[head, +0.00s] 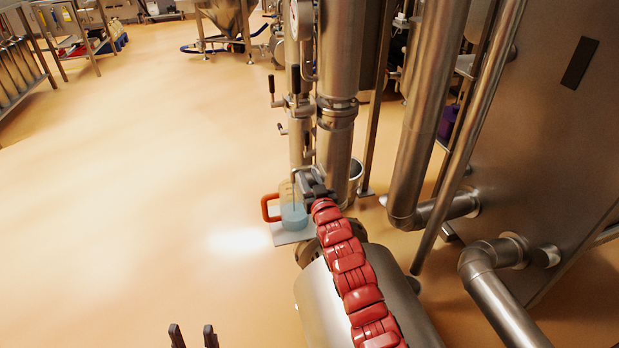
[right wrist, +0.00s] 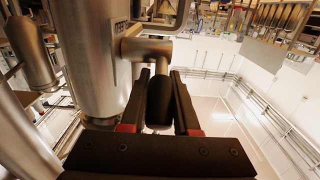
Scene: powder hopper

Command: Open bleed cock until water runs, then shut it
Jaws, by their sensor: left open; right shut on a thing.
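My right gripper (head: 314,186) is at the end of the red arm, beside the vertical steel pipes. In the right wrist view its two fingers (right wrist: 160,100) are shut on a black handle (right wrist: 160,97) beside a short steel side pipe; I take this for the bleed cock's handle. The cock's body is mostly hidden. A clear jug (head: 292,206) with an orange handle stands on a small pale plate (head: 287,236), just left of the right gripper. Pale blue water fills its lower part. I cannot tell whether water is running. My left gripper (head: 193,337) is open and empty at the bottom edge.
Black-handled levers (head: 271,85) stick out from the pipe above the jug. Thick steel pipes (head: 425,110) and a large steel cabinet (head: 570,120) crowd the right side. The tan floor (head: 150,150) at left is wide and clear.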

